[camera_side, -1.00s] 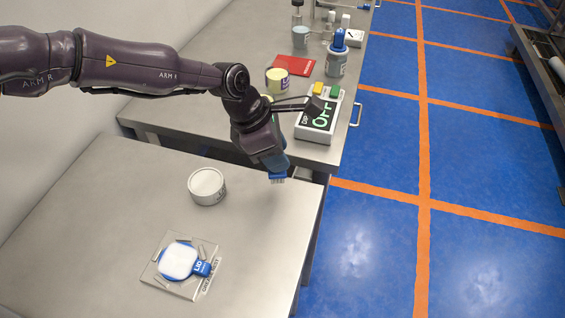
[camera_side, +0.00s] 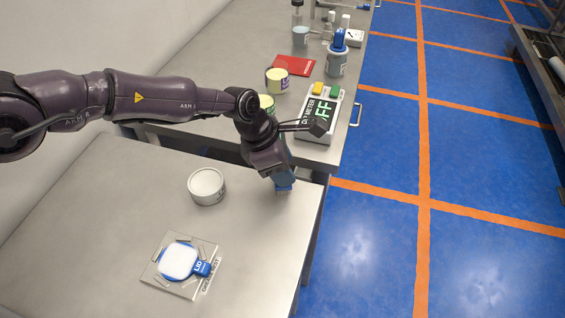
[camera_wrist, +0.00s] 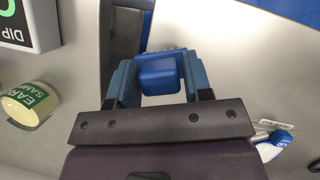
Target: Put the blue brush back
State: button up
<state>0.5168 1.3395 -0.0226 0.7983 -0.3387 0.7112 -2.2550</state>
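The blue brush (camera_side: 284,186) is in my gripper, its pale bristles pointing down over the near table, close to its back right corner. In the wrist view my gripper (camera_wrist: 160,75) has its two blue-teal fingers on either side of the brush's blue block (camera_wrist: 159,76). It appears shut on it. In the side view, a grey container (camera_side: 337,64) with an upright blue object (camera_side: 340,38) stands on the far table. Whether the bristles touch the table is hard to tell.
A white round tub (camera_side: 207,186) stands left of my gripper. A clear plate (camera_side: 165,283) with a blue lid (camera_side: 203,268) lies at the front. On the far table are a meter (camera_side: 318,128), a red book (camera_side: 292,65) and a yellow-topped can (camera_side: 277,80). Free table lies in front of my gripper.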

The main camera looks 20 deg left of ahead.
jog(key=shift+o, duration=1)
jog(key=shift+r, duration=0.25)
jog(key=v, duration=1.2)
jog(key=shift+f, duration=0.15)
